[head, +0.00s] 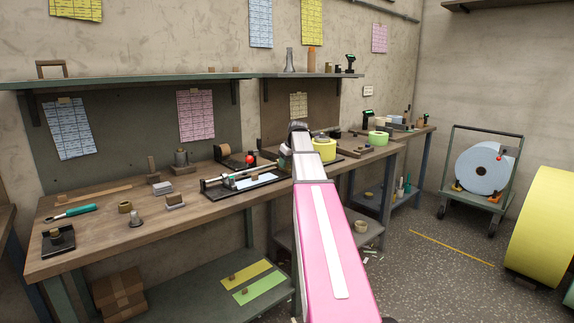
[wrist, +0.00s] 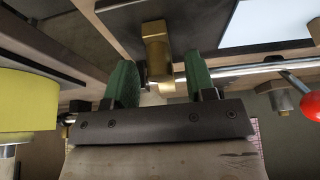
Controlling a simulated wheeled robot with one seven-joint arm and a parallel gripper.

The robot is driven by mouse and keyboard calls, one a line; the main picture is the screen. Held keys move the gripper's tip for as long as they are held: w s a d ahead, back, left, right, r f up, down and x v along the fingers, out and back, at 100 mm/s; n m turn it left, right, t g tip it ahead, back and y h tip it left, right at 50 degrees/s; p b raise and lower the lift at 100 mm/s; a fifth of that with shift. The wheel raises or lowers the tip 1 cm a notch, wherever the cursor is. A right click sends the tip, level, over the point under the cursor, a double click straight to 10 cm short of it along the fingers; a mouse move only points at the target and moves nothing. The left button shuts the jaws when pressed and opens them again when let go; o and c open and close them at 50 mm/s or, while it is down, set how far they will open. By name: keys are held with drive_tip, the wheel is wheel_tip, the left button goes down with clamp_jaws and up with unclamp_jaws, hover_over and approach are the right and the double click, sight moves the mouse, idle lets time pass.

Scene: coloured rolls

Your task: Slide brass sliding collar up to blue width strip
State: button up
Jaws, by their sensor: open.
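The brass sliding collar (wrist: 156,52) sits on a metal rod (wrist: 235,70) in the wrist view. My gripper (wrist: 160,80) is open, with one green finger on each side of the collar. A gap shows between the collar and each finger. The pale blue strip (wrist: 268,22) lies to the right of the collar in the wrist view, apart from it. In the head view the strip (head: 257,181) lies on the black fixture (head: 212,190) on the bench. My arm hides the collar and my fingers there.
A red ball knob (wrist: 304,88) is right of my gripper in the wrist view, near the rod. A yellow roll (wrist: 28,100) is close on the left. The wooden bench (head: 100,215) holds several small tools and blocks left of the fixture.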

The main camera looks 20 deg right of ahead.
drive_tip(key=shift+w+f, duration=0.15)
drive_tip(key=shift+f, duration=0.15)
clamp_jaws()
drive_tip(key=a, duration=0.1)
drive_tip(key=s+a, duration=0.1)
drive_tip(key=a, duration=0.1)
drive_tip(key=s+a, duration=0.1)
drive_tip(key=shift+a, duration=0.4)
drive_tip(key=shift+w, duration=0.1)
unclamp_jaws()
drive_tip(key=shift+r, duration=0.1)
drive_tip(key=v, duration=1)
drive_tip(key=shift+r, duration=0.3)
